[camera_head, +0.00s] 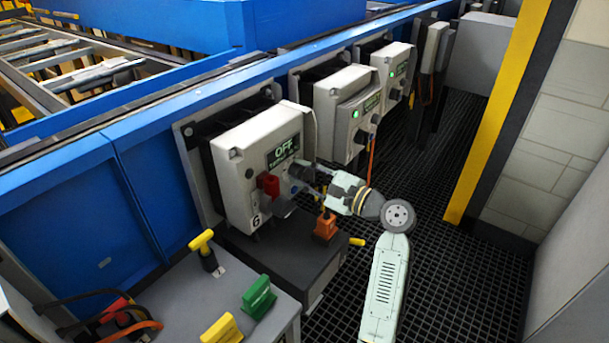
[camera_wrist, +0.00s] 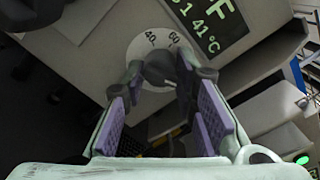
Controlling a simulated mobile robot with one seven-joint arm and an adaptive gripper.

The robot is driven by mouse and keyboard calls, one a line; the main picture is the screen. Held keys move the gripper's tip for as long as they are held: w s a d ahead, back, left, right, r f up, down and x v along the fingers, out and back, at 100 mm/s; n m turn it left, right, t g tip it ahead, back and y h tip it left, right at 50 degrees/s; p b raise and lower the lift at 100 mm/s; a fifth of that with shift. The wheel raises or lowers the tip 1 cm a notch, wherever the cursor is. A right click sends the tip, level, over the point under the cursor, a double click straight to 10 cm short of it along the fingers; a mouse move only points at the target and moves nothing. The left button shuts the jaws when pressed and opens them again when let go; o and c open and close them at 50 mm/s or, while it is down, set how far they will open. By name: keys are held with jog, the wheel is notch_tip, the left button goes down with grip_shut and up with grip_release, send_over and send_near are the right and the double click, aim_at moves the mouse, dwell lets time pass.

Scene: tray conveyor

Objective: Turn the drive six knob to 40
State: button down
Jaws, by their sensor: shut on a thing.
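The drive six box (camera_head: 235,170) is a light grey housing marked 6 on the blue conveyor side. Its display (camera_head: 283,152) reads OFF, and in the wrist view the display (camera_wrist: 208,22) also shows 41 °C. My gripper (camera_head: 304,178) reaches the box's front from the right. In the wrist view my gripper (camera_wrist: 163,78) has its fingertips on both sides of the dark knob (camera_wrist: 158,68), shut on it. The pale dial (camera_wrist: 143,48) around the knob shows 40 and 60. The knob's pointer is not clear to me.
A red switch handle (camera_head: 268,184) sits just left of my gripper. Two similar drive boxes (camera_head: 340,110) (camera_head: 388,68) stand farther along the rail. Yellow (camera_head: 203,243) and green (camera_head: 258,297) handles stand on the near cabinet. Open grating floor (camera_head: 450,200) lies to the right.

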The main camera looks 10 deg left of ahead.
jog(key=shift+n+b, duration=10.8)
jog(key=shift+n, duration=2.3)
jog(key=shift+r, duration=0.1)
jog(key=c, duration=1.3)
grip_release()
jog(key=v, duration=1.2)
